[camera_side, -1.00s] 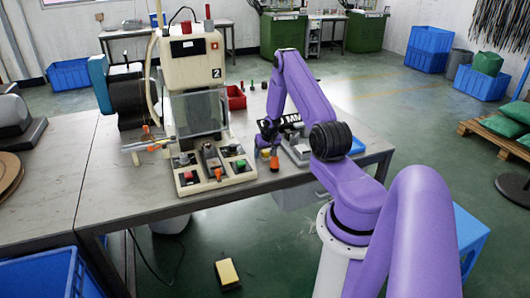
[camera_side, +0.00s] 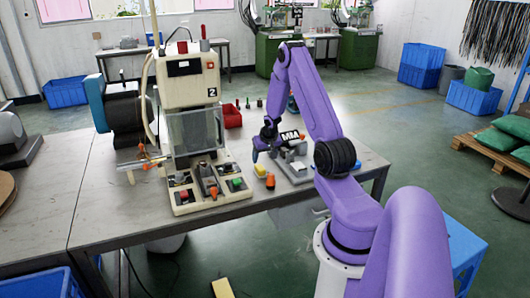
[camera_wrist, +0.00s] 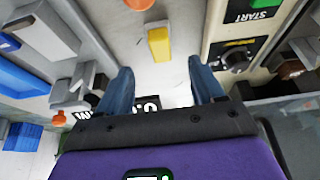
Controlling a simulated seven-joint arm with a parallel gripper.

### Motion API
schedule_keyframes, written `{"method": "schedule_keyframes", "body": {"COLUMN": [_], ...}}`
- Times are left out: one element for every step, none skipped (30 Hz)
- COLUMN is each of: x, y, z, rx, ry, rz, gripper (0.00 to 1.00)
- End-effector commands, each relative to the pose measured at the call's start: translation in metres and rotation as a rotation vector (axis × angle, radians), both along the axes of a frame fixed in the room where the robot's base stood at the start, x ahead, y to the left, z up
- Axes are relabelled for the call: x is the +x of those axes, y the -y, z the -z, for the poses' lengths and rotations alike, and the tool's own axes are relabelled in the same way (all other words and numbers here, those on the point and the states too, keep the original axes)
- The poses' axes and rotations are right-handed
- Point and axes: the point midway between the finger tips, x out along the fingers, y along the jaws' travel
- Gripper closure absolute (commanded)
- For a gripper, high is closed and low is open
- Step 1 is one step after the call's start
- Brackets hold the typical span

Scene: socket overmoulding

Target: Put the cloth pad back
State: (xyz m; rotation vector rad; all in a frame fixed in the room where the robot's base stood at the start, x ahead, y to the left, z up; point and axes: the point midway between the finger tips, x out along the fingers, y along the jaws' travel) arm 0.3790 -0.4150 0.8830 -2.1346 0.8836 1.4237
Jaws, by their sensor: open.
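A small yellow block with a pale end (camera_side: 260,170) lies on the table in front of my gripper; I take it to be the cloth pad, but its material cannot be told. It also shows in the wrist view (camera_wrist: 158,44), ahead of the gap between my fingers and apart from them. My gripper (camera_side: 264,153) is above the table, just behind the block in the side view. In the wrist view its two blue fingers (camera_wrist: 162,82) are spread with nothing between them.
An orange-topped item (camera_side: 270,182) stands close by the block. The moulding machine (camera_side: 190,85) with its control panel (camera_side: 238,184) is to the left. A grey fixture (camera_side: 290,172) with a white piece is to the right. Small bottles and a red bin (camera_side: 232,117) stand behind.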

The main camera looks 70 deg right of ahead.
Motion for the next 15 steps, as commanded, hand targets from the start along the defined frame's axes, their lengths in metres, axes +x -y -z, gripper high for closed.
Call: {"method": "schedule_keyframes", "body": {"x": [-0.001,-0.001,-0.003,-0.003,-0.003,-0.004,-0.004,-0.005,-0.006,-0.006,-0.006,-0.007,-0.007,-0.007,-0.005], "y": [0.0,-0.001,-0.002,-0.002,-0.003,-0.003,-0.004,-0.005,-0.005,-0.006,-0.006,-0.007,-0.007,-0.008,-0.01], "z": [-0.004,-0.006,-0.009,-0.011,-0.013,-0.015,-0.017,-0.019,-0.02,-0.021,-0.022,-0.023,-0.024,-0.024,-0.026], "rx": [-0.001,-0.001,-0.001,-0.001,-0.001,-0.001,-0.001,-0.001,-0.001,0.0,0.0,0.001,0.001,0.001,0.001], "ry": [0.001,0.0,-0.001,0.0,0.0,0.001,0.0,0.0,0.001,0.0,0.0,-0.001,-0.001,-0.001,-0.002], "rz": [0.0,-0.001,0.0,0.0,-0.001,0.0,-0.001,-0.001,0.0,0.0,0.0,0.0,0.0,-0.002,-0.008], "gripper": [0.33,0.33,0.33,0.33,0.33,0.33,0.33,0.33,0.33,0.33,0.33,0.33,0.33,0.33,0.33]}}
